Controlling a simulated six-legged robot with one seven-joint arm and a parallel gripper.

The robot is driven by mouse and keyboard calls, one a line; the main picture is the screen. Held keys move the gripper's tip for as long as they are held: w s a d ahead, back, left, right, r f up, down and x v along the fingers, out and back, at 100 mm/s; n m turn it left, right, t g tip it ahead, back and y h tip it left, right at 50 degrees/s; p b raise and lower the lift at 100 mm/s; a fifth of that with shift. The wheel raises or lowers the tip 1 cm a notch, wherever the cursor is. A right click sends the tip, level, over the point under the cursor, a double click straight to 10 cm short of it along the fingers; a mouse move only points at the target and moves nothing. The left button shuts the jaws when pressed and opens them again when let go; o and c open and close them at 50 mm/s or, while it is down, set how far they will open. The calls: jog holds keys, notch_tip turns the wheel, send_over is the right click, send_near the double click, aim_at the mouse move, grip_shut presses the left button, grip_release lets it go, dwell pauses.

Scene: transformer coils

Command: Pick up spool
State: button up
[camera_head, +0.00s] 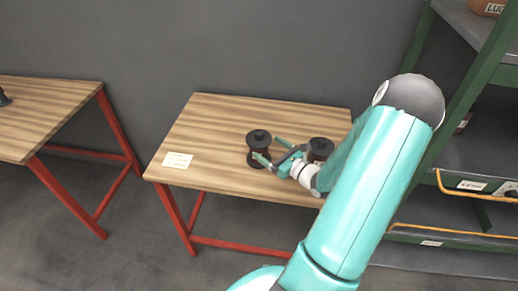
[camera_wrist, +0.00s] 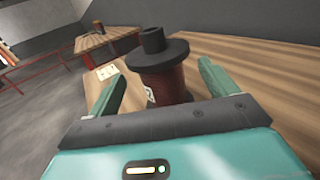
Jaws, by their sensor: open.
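A dark spool (camera_head: 258,148) with a black top flange and reddish-brown winding stands upright on the wooden table (camera_head: 215,120). A second dark spool (camera_head: 320,148) stands to its right, partly hidden by my arm. My gripper (camera_head: 270,151) is open, with its fingers either side of the first spool or just short of it. In the wrist view the spool (camera_wrist: 163,82) stands between the two open fingers of my gripper (camera_wrist: 162,84), a little beyond them. I cannot tell whether either finger touches it.
A white label (camera_head: 177,160) lies at the table's left front. Another table (camera_head: 45,115) with red legs and a dark object (camera_head: 4,98) stands to the left. A green-framed shelf (camera_head: 455,130) is at the right. A grey wall is behind.

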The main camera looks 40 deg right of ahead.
aim_at(259, 142)
jog(key=w, duration=0.5)
jog(key=shift+w+a, duration=0.25)
jog(key=c, duration=0.9)
jog(key=shift+o, duration=0.2)
